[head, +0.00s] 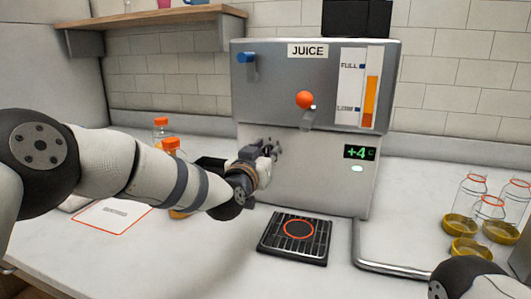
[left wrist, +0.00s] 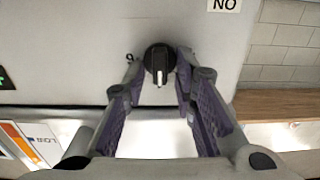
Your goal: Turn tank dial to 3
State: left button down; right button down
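The juice machine (head: 300,150) stands against the back wall with a grey front. My left gripper (head: 270,151) is at the lower left of that front and hides what is behind it. In the left wrist view, a round black dial (left wrist: 159,60) with a white pointer mark sits on the panel; the mark points toward the bottom of that picture. My left gripper's two fingers (left wrist: 159,64) are spread, one on each side of the dial. I cannot tell whether they touch it. My right gripper is out of view.
An orange tap knob (head: 305,99) sits above the spout. A drip tray (head: 294,250) lies below. Glass jars with yellow lids (head: 467,249) stand at right, orange-capped bottles (head: 161,124) at left. A shelf (head: 155,17) hangs upper left. The counter's front middle is bare.

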pick_arm(q)
jog(key=shift+n, duration=0.3)
jog(key=n, duration=0.4)
jog(key=shift+a+f, duration=0.2)
jog(key=shift+a+n+b, duration=0.1)
jog(key=shift+n+b, duration=0.25)
jog(key=shift+n, duration=1.65)
jog(key=c, duration=1.7)
grip_release()
jog(key=shift+o, duration=0.2)
jog(key=v, duration=1.2)
